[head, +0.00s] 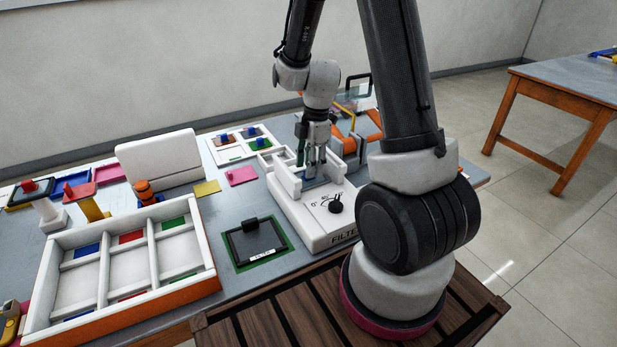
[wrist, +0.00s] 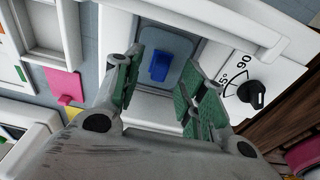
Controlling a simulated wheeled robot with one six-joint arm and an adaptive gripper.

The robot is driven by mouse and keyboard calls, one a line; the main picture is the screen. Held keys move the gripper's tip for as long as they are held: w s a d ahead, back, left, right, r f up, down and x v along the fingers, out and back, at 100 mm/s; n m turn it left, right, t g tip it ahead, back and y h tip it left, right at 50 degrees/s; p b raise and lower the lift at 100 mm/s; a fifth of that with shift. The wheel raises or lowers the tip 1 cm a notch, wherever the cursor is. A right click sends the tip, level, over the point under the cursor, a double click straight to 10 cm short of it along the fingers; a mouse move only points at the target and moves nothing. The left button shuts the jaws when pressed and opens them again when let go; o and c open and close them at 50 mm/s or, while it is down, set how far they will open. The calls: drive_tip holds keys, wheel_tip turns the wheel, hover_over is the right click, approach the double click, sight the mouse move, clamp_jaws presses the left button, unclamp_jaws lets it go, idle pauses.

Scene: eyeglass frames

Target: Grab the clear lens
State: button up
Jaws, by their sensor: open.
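In the wrist view a grey-blue, glassy-looking plate (wrist: 181,48) with a blue tab (wrist: 160,66) lies in the white filter fixture; it may be the clear lens. My gripper (head: 314,166) is open above this fixture (head: 305,222). In the wrist view its green-padded fingers stand on either side of the blue tab, apart from it as far as I can tell. In the head view my fingers largely hide the plate. A see-through pane (head: 362,98) stands farther back, partly behind my arm; I cannot tell whether it is a lens.
The fixture's dial (head: 335,204) is beside my gripper. A dark plate on a green-edged mat (head: 256,243) lies left of it. A white divided tray (head: 212,284) is at the front left. A tray with blue-knobbed plates (head: 229,153) and a pink card (head: 242,176) lie nearby.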

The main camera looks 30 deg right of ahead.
drive_tip(key=shift+a+f, duration=0.15)
drive_tip(key=shift+f, duration=0.8)
clamp_jaws()
wheel_tip(320, 180, up, 10)
